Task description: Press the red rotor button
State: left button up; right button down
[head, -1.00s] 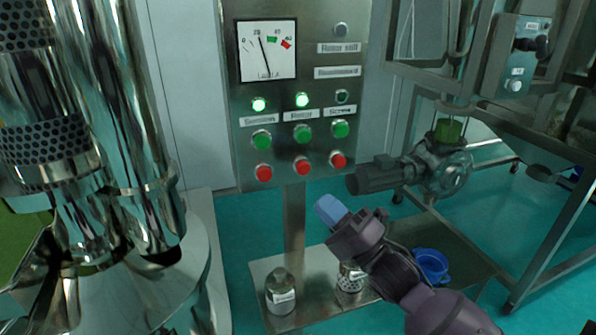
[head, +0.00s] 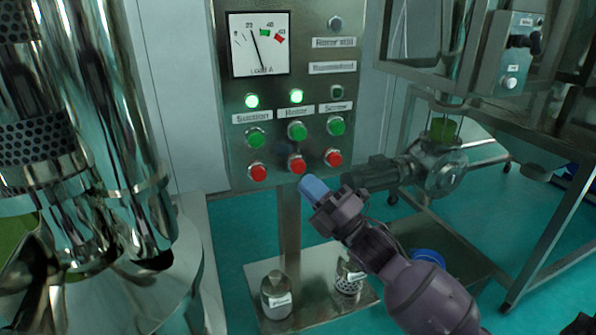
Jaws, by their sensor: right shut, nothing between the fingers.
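The control panel (head: 238,140) stands upright in the middle of the head view. The red rotor button (head: 297,165) is the middle one of three red buttons, under the green rotor button (head: 297,131) and the "Rotor" label. The lamps above Suction and Rotor glow green; the Screw lamp is dark. My right gripper (head: 311,187) is shut, with blue fingertips pointing up and left. Its tips appear just below the red rotor button; a small gap shows, and the depth between them is hard to tell. My left gripper is not in view.
Red buttons for suction (head: 258,172) and screw (head: 333,158) flank the rotor button closely. A motor and valve unit (head: 437,168) is right of my gripper. Shiny steel cylinders (head: 110,120) fill the left. Containers (head: 277,295) stand on the base plate below.

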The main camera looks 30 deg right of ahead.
aim_at(299, 167)
jog(key=shift+w+d+r, duration=0.1)
jog(key=shift+w+d, duration=0.05)
jog(key=shift+w, duration=0.4)
jog(key=shift+w+d, duration=0.15)
jog(key=shift+w, duration=0.4)
dwell(0.4)
dwell(0.9)
jog(key=shift+w, duration=0.15)
jog(key=shift+w+d, duration=0.1)
jog(key=shift+w, duration=0.2)
